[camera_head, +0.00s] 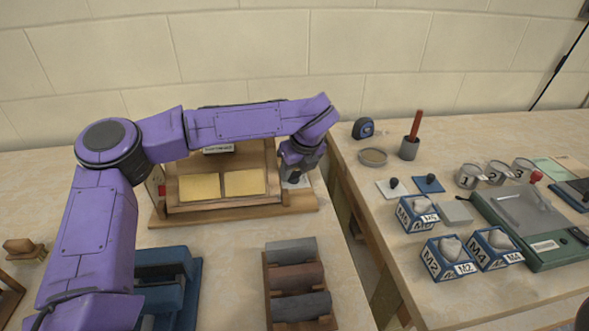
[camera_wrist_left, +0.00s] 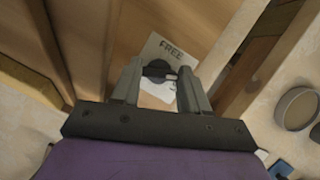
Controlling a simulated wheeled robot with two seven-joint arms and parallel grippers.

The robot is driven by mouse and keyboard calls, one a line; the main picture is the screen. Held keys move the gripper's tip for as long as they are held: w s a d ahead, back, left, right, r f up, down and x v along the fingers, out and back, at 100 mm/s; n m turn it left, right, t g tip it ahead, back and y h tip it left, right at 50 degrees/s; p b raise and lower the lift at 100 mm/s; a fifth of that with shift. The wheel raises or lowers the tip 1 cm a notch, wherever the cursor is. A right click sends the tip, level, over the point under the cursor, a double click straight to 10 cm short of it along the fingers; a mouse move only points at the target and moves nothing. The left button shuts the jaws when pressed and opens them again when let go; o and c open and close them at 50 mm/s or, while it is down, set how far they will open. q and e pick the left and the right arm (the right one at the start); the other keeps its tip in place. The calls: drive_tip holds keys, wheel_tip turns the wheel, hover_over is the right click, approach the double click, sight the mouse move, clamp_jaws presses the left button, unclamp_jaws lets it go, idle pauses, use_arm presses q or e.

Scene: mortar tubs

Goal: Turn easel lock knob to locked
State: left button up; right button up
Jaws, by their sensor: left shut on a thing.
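The wooden easel (camera_head: 235,209) stands on the left table with two yellow panels on it. At its right side is a white label plate (camera_wrist_left: 152,50) reading FREE; the plate's lower part is partly hidden. On the plate is a dark round lock knob (camera_wrist_left: 157,69), with a pale mark toward the right in the left wrist view. My left gripper (camera_head: 302,168) is at the easel's right end and hides the knob in the head view. In the left wrist view its fingers (camera_wrist_left: 160,74) are shut on the knob, one on each side. My right gripper does not show.
A rack with several grey and brown blocks (camera_head: 292,277) and a blue object (camera_head: 163,285) stand in front of the easel. A gap separates the right table (camera_head: 400,245), which holds labelled boxes, cups and a green tray (camera_head: 535,225). A wall is behind.

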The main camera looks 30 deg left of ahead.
use_arm(q)
drive_tip(key=o, duration=1.1)
drive_tip(key=shift+c, duration=0.2)
